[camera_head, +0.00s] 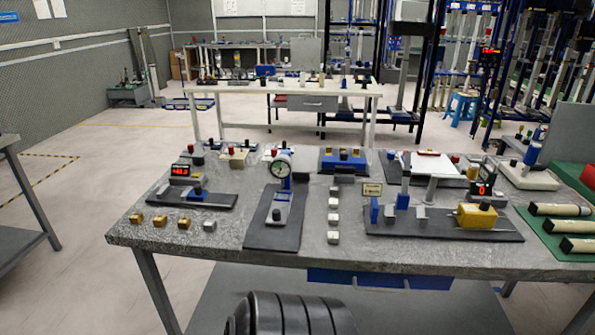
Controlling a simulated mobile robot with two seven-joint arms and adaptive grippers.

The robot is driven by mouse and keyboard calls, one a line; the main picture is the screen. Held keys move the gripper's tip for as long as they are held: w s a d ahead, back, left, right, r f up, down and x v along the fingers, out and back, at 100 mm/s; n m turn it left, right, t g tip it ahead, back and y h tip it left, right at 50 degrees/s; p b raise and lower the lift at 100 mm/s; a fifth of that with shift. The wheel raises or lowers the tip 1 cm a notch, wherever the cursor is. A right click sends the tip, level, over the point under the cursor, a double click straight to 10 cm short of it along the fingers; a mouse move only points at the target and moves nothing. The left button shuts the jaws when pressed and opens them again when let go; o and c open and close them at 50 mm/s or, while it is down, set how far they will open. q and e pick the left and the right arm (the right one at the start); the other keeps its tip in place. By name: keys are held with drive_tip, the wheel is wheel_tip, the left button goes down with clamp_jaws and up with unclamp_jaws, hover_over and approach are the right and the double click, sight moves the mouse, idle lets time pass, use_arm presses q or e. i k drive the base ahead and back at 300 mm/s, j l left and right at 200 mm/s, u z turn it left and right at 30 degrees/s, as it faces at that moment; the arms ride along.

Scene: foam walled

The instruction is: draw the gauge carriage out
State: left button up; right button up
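A round dial gauge (281,168) stands on a post with a blue part (287,184) below it, at the middle of the bench. Its stand rests on a dark base plate (272,235), with a small grey block and black knob (276,215) near the front. To the right, a yellow block (469,214) with a black knob on top sits on a rod over a long dark plate (400,229). I cannot tell for sure which of these is the gauge carriage. Neither of my grippers is in view.
The grey stone-topped bench (140,220) also holds a red-digit display (180,170) on the left, several brass blocks (160,221) and a column of white blocks (333,220). Pale cylinders (560,209) lie on a green mat at right. A ribbed black part of mine shows below.

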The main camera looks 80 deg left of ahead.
sight(278, 213)
drive_tip(key=u, duration=2.4)
